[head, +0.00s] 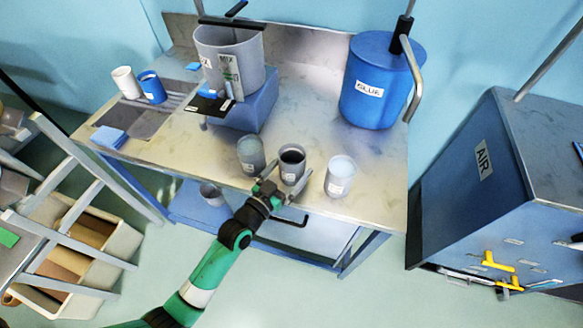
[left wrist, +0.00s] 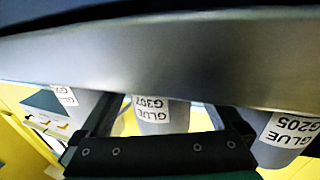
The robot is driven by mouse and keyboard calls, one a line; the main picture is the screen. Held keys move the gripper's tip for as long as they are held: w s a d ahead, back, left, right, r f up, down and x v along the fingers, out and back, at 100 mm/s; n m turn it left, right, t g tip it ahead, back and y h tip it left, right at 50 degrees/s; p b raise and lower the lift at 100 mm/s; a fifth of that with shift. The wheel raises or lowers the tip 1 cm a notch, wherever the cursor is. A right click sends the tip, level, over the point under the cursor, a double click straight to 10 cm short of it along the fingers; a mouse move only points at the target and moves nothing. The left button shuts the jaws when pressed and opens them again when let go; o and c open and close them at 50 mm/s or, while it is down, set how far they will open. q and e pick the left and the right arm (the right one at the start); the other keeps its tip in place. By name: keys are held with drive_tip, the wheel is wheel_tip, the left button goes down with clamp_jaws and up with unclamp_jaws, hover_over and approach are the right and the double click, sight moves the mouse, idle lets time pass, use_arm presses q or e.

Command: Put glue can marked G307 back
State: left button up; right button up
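The glue can marked G307 (left wrist: 155,118) shows in the left wrist view with its label upside down, between the two fingers of my left gripper (left wrist: 165,125). A gap shows on both sides, so the gripper looks open around it. In the head view my left gripper (head: 286,184) reaches over the table's front edge, at a grey can with a dark top (head: 292,158) in the middle of a row of three. That can stands on the table. Its label is too small to read there. A grey band hides part of the wrist view. My right gripper is not in view.
A grey can (head: 250,152) and a pale-topped can (head: 340,172) stand close on either side. In the wrist view a can marked G205 (left wrist: 287,135) is at right. Behind are a grey mixing bucket (head: 240,65) and a blue glue drum (head: 378,85) on the metal table (head: 310,120).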

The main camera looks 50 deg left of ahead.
use_arm(q)
drive_tip(key=shift+r, duration=0.25)
drive_tip(key=s+d, duration=0.2)
drive_tip(key=s, duration=0.9)
drive_tip(key=shift+s+d, duration=0.15)
drive_tip(key=shift+s, duration=0.25)
drive_tip(key=shift+f, duration=0.1)
drive_tip(key=w+d+r+m+t+h, duration=0.15)
drive_tip(key=w+r, duration=0.35)
drive_tip(key=r, duration=0.7)
drive_tip(key=w+d+r+m+t+h, duration=0.1)
drive_tip(key=w+d+r+t+h, duration=0.2)
drive_tip(key=r, duration=0.8)
drive_tip(key=s+d+r+t, duration=0.1)
drive_tip(key=s+d+r, duration=0.1)
drive_tip(key=r, duration=0.7)
drive_tip(key=s+d+r+t, duration=0.2)
drive_tip(key=r, duration=0.8)
drive_tip(key=s+d+r+t, duration=0.2)
drive_tip(key=r, duration=0.7)
drive_tip(key=shift+r+h, duration=0.25)
drive_tip(key=shift+h, duration=0.2)
